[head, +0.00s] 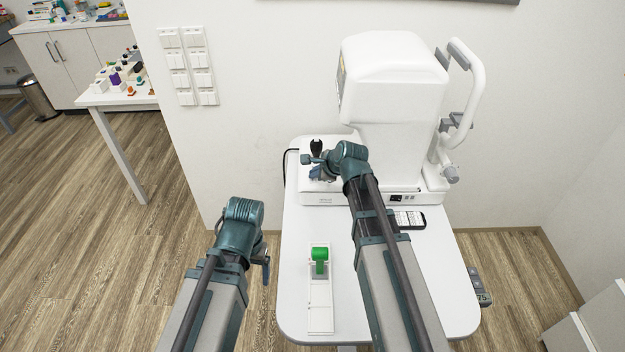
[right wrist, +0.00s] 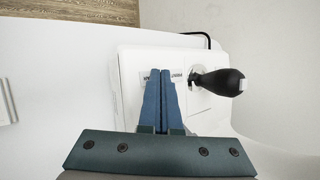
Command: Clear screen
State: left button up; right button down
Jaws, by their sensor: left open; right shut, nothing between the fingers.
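The white eye-test machine (head: 385,75) stands at the back of the white table. A narrow dark-edged panel (head: 341,80), perhaps its screen, shows at a steep angle on its left side; its content is not readable. A black joystick (head: 316,147) rises from the machine's base; it also shows in the right wrist view (right wrist: 218,82). Two small pale labels (right wrist: 176,77) lie beside it, partly covered by my fingers. My right gripper (head: 316,174) is shut and empty over the base, left of the joystick in the wrist view (right wrist: 161,72); contact is unclear. My left gripper (head: 266,270) is open, left of the table.
A green roll on a white stand (head: 319,262) is on the table's front left. A dark-framed phone-like device (head: 409,220) lies right of my right arm. A grey control box (head: 480,287) is at the table's right edge. A side table (head: 120,98) with small objects stands far left.

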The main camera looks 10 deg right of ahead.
aim_at(312, 181)
jog(key=shift+f, duration=0.15)
dwell(0.4)
jog(key=shift+a+r+p, duration=0.1)
jog(key=shift+r+p, duration=0.6)
jog(key=shift+r, duration=0.05)
jog(key=shift+r, duration=0.1)
jog(key=r+p, duration=0.5)
jog(key=shift+w+a, duration=0.1)
jog(key=shift+a, duration=0.2)
jog(key=shift+f, duration=0.1)
dwell(0.4)
